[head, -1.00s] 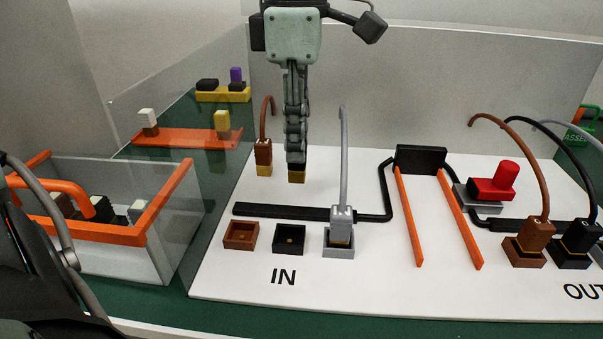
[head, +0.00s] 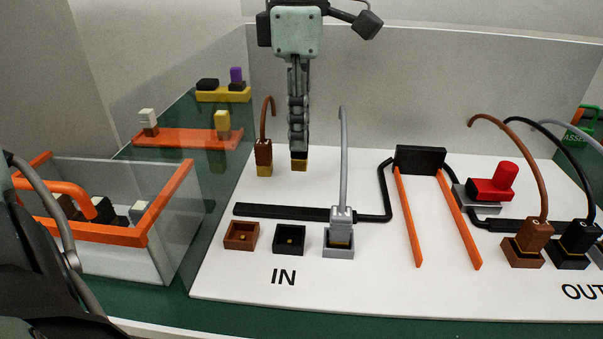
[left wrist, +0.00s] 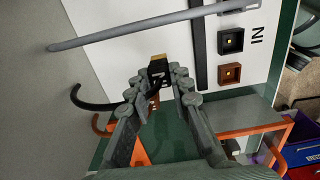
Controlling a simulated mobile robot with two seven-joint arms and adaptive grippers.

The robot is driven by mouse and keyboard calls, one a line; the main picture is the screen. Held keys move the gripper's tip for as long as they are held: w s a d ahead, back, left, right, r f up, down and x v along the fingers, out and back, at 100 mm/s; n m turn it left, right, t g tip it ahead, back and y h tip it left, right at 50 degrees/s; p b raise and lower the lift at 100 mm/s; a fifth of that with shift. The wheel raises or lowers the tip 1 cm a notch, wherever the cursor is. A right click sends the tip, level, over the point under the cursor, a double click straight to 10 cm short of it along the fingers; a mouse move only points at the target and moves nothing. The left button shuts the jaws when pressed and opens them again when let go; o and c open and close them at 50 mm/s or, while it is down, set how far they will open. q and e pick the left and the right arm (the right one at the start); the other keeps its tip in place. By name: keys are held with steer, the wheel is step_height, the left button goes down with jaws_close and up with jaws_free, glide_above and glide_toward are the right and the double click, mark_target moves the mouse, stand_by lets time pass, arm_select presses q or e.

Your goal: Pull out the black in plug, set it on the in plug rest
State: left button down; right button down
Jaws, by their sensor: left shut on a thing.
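My left gripper (head: 299,148) is shut on the black in plug (head: 299,157), whose gold lower end (head: 299,167) points down. The plug also shows between the fingertips in the left wrist view (left wrist: 158,72), with a black cable curving away. It is over the back of the white board; I cannot tell whether it touches the board. The black IN socket (head: 290,240) is empty. The brown in plug (head: 264,152) stands left of my gripper, apart from its empty brown socket (head: 241,236). I cannot make out the in plug rest for sure. My right gripper is out of view.
The grey plug (head: 342,220) sits in its socket, its cable rising to the right of my gripper. A black bar (head: 295,212) lies behind the sockets. Orange strips (head: 409,220) and a red knob (head: 492,182) are further right. A clear orange-rimmed bin (head: 130,240) stands left.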

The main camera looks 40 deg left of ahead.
arm_select(q)
steer(key=shift+w+a, duration=0.35)
steer(key=shift+w, duration=0.25)
steer(key=shift+w+a, duration=0.35)
steer(key=shift+w, duration=0.2)
steer(key=shift+f+b, duration=1.25)
steer(key=shift+f, duration=0.4)
stand_by(0.4)
steer(key=c, duration=1.3)
jaws_free()
step_height(320, 180, up, 12)
